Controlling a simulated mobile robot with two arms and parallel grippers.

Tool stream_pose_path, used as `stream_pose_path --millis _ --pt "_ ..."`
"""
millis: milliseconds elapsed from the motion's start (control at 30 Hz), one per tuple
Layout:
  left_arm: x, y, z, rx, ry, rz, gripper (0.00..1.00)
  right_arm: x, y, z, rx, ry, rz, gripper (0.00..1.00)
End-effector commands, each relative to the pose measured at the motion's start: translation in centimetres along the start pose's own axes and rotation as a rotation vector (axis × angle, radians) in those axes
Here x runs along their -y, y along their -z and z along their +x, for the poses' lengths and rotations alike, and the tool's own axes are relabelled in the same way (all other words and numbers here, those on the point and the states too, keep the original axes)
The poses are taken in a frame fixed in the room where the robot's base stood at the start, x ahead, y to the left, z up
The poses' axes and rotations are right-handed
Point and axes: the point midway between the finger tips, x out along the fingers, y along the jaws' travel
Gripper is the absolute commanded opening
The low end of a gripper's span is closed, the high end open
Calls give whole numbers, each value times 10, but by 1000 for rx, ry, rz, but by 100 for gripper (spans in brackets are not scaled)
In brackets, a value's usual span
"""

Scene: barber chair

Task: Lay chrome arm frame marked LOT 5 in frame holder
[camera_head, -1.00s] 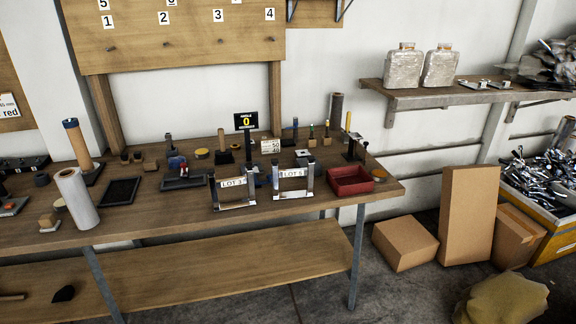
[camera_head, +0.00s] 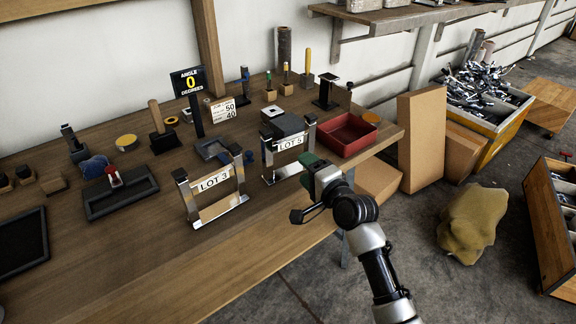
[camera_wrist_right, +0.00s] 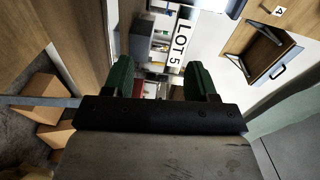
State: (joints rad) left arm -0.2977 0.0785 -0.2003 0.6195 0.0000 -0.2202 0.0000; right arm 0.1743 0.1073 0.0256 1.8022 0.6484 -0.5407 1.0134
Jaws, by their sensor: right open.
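The chrome arm frame marked LOT 5 (camera_head: 290,144) stands upright at the bench's front edge. Its label also shows in the right wrist view (camera_wrist_right: 183,44). My right gripper (camera_head: 311,172), with green fingers, is just in front and to the right of this frame, open. In the right wrist view, the gap between its fingers (camera_wrist_right: 160,82) faces the LOT 5 label, with nothing seen gripped. A similar chrome frame marked LOT 3 (camera_head: 214,183) stands to the left. A dark fixture (camera_head: 211,149) behind the frames may be the frame holder; I cannot tell. My left gripper is out of view.
A red bin (camera_head: 347,134) sits right of LOT 5 near the bench corner. A black tray (camera_head: 121,193) lies left. Cardboard boxes (camera_head: 421,140) stand beyond the bench's right end. Bare wood lies in front of LOT 3.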

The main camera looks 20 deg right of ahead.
Motion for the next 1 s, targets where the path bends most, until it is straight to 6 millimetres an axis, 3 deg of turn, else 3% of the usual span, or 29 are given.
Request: stream_pose_path --millis 67,167,400,1000 --pt "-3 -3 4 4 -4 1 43 19 2 1 3 49 39 57" --pt "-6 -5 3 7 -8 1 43 27 6 15 -2 70 70 57" --pt "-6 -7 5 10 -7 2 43 28 6 51 -3 69 69 57" --pt "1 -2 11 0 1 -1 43 29 7 110 -5 67 66 57"
